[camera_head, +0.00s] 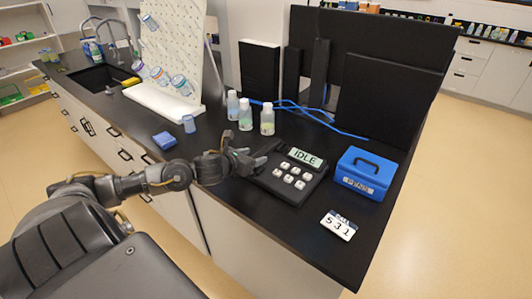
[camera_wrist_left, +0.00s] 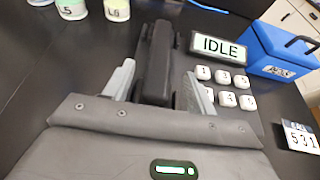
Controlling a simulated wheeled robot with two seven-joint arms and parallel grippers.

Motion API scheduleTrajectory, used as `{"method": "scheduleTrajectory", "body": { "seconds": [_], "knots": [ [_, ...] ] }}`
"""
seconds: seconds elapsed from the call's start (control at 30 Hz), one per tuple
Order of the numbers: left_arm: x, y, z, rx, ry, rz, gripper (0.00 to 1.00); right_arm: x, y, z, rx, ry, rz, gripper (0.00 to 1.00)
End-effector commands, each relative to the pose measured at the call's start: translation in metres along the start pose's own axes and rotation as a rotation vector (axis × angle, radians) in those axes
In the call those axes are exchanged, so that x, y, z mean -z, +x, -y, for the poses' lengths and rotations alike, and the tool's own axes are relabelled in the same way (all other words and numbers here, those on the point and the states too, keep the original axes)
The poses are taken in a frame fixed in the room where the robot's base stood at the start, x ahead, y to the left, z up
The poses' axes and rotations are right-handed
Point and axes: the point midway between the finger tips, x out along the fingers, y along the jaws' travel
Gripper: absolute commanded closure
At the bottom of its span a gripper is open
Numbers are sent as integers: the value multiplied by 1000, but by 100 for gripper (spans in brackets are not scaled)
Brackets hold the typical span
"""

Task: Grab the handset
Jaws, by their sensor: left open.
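The phone base (camera_head: 290,181) is black with white keys and a display reading IDLE. It stands on the dark counter and also shows in the left wrist view (camera_wrist_left: 225,84). The black handset (camera_wrist_left: 156,62) lies along the left side of the base. My left gripper (camera_head: 258,161) is at that side, reaching in from the left. In the left wrist view its two grey fingers (camera_wrist_left: 160,88) are open, one on each side of the handset's near part. I cannot tell whether they touch it. The gripper partly hides the handset in the head view. My right gripper is not in view.
A blue box (camera_head: 366,173) with a handle stands right of the phone, and a card reading 531 (camera_head: 338,225) lies before it. Several bottles (camera_head: 245,114) stand behind the phone, near blue cables (camera_head: 318,114) and dark panels (camera_head: 390,95).

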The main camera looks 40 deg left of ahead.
Motion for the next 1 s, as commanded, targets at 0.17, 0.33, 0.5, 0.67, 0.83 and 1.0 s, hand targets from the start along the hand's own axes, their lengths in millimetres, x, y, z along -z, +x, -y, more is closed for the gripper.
{"method": "scheduleTrajectory", "body": {
  "seconds": [0.17, 0.33, 0.5, 0.67, 0.83, 1.0],
  "knots": [
    [-6, 7, 0, -1, -3, 1, 44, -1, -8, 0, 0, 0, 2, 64],
    [-17, 32, 0, 1, -5, 2, 44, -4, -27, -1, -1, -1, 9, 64],
    [-12, 50, 0, 1, -2, 0, 44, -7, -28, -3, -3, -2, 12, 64],
    [-10, 53, 0, 2, 1, -1, 44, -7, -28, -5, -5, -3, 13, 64],
    [-10, 52, 0, 2, 1, 0, 52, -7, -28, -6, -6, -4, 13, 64],
    [-10, 52, 0, 2, 1, 0, 74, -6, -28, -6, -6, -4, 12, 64]
  ]
}}
